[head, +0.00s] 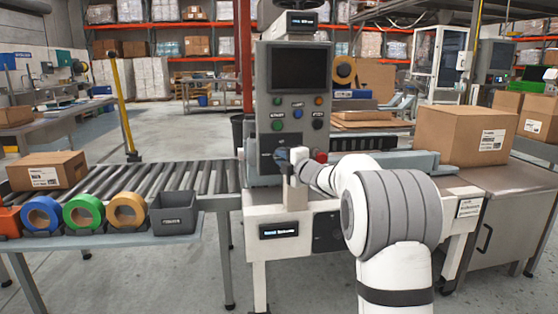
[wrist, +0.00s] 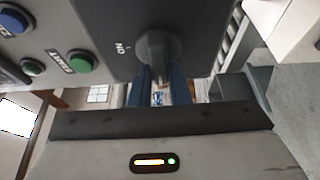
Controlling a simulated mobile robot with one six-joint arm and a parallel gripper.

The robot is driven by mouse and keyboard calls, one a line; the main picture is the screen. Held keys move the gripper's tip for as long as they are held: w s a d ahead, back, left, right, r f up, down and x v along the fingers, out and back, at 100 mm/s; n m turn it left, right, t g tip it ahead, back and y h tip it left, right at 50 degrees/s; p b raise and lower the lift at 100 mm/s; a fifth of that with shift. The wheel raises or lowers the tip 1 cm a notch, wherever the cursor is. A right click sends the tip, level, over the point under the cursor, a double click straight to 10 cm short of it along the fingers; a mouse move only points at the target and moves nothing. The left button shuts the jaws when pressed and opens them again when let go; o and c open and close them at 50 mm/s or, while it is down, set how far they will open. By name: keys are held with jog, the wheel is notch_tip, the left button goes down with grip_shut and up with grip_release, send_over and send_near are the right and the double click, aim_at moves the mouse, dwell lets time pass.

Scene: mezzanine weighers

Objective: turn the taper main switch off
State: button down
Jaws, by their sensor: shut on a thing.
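The taper's main switch is a dark grey rotary knob (wrist: 156,46) on a dark panel in the wrist view. An ON mark sits just left of it in that view. The two blue fingers of my gripper (wrist: 161,84) are shut on the knob, one on each side. The fingers hide part of it, and I cannot tell exactly where it points. In the head view my gripper (head: 283,156) is at the lower part of the taper's grey control column (head: 262,100), and the knob is hidden there.
Coloured buttons (wrist: 82,61) sit beside the switch panel. A roller conveyor (head: 180,178) runs left of the taper, with a carton (head: 46,171), tape rolls (head: 84,211) and a grey bin (head: 174,214) nearby. A large carton (head: 462,135) stands at the right.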

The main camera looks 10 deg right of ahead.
jog(key=c, duration=1.4)
grip_release()
jog(key=shift+o, duration=0.2)
jog(key=p+v, duration=0.1)
jog(key=v, duration=0.6)
jog(key=shift+s, duration=0.4)
jog(key=shift+d+r, duration=0.1)
jog(key=shift+d, duration=0.05)
